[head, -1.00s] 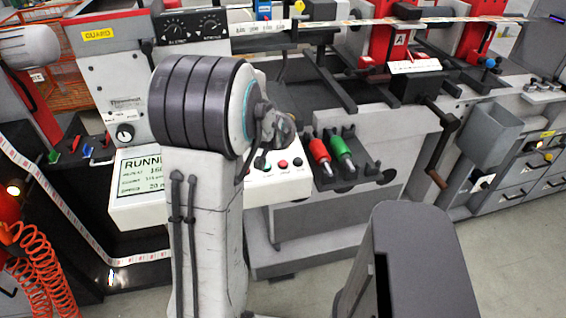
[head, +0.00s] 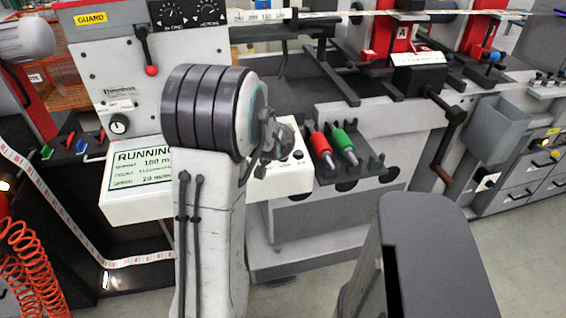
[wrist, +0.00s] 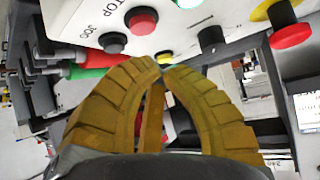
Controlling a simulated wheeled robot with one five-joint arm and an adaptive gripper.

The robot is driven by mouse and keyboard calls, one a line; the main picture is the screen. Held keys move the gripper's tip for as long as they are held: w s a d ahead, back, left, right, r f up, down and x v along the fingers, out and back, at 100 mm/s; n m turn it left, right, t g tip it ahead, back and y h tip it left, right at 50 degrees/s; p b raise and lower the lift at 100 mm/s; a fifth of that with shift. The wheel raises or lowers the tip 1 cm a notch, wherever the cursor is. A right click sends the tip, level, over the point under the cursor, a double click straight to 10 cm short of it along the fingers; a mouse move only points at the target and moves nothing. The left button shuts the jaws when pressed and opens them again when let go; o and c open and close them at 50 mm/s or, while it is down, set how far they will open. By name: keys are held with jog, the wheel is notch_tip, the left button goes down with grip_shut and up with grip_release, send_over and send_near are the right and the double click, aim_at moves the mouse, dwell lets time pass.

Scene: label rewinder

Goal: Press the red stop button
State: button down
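The red stop button (wrist: 141,20) shows near the top of the wrist view, a round red cap in a dark collar on a white panel. The lettering beside it is upside down and partly cut off, reading "TOP". In the head view my arm hides it. My gripper (wrist: 165,69) has yellow-brown ribbed fingers, tips together and nothing seen between them. The tips appear below and right of the red button in the wrist view, apart from it in the picture.
A dark JOG button (wrist: 113,42), a yellow button (wrist: 165,58) and a dark button (wrist: 211,38) sit close by. A larger red mushroom button (wrist: 288,32) on yellow is at the right. Red (head: 320,143) and green (head: 343,141) handled tools lie beside the panel.

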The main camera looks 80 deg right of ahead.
jog(key=shift+d+f+b, duration=0.1)
jog(key=shift+f+b, duration=0.6)
jog(key=shift+b, duration=0.1)
jog(key=c, duration=1.9)
grip_release()
grip_shut()
jog(key=shift+w+d+f+b, duration=0.1)
jog(key=shift+f+b, duration=0.85)
jog(key=shift+b, duration=0.35)
jog(key=shift+r, duration=0.15)
jog(key=shift+r+p, duration=0.45)
jog(key=shift+r, duration=0.35)
